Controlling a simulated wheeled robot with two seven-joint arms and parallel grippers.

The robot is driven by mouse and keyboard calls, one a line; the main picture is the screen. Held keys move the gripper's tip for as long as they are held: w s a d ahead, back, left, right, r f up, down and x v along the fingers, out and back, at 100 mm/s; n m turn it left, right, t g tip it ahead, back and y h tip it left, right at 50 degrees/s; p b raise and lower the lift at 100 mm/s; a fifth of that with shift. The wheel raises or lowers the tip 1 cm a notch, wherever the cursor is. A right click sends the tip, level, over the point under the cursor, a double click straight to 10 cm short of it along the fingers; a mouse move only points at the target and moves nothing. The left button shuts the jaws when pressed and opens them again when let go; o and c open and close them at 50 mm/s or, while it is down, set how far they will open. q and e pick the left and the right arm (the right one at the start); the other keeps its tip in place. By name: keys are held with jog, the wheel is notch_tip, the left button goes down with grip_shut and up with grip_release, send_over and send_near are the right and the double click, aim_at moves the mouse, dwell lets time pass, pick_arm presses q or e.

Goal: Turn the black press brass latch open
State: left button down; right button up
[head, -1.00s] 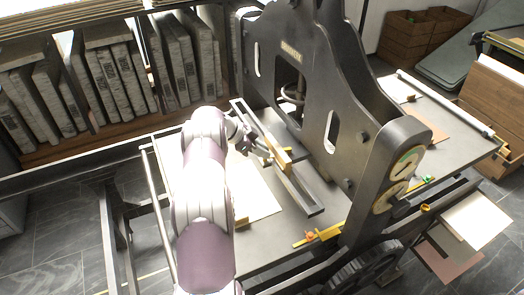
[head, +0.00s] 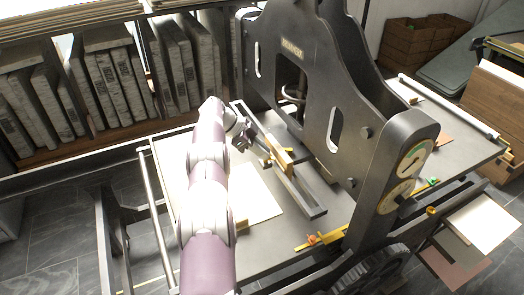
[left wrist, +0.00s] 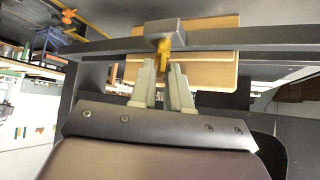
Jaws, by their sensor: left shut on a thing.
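The black press (head: 300,75) stands across the middle of the head view, with its tall side frame over a grey bed. A black rectangular frame (head: 313,208) lies at its near side and bears a wooden block (head: 281,157). The brass latch (left wrist: 164,46) is at the dark bar in the left wrist view, below a grey block. My left gripper (left wrist: 164,66) has its two pale fingers close together on the latch's lower end. In the head view my left gripper (head: 261,157) is beside the wooden block; its fingertips are too small there to read well.
A pale sheet (head: 258,200) lies on the bed beside my left arm. A yellow bar (head: 320,239) with an orange knob lies at the bed's front edge. A rack of grey slabs (head: 110,85) stands behind at left. A long roller (head: 445,104) lies on the right.

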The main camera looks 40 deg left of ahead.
pick_arm(q)
jog(key=c, duration=1.3)
grip_release()
jog(key=shift+r, duration=0.2)
jog(key=r, duration=0.2)
jog(key=r+b, duration=0.1)
jog(key=r, duration=0.1)
jog(key=shift+w+d, duration=0.1)
jog(key=shift+d, duration=0.2)
jog(key=d+r, duration=0.2)
jog(key=d, duration=0.1)
jog(key=w+d+r+b, duration=0.1)
jog(key=d+r, duration=0.1)
jog(key=d, duration=0.2)
jog(key=d+r, duration=0.2)
jog(key=d, duration=0.2)
jog(key=shift+w+r, duration=0.3)
jog(key=shift+w, duration=0.05)
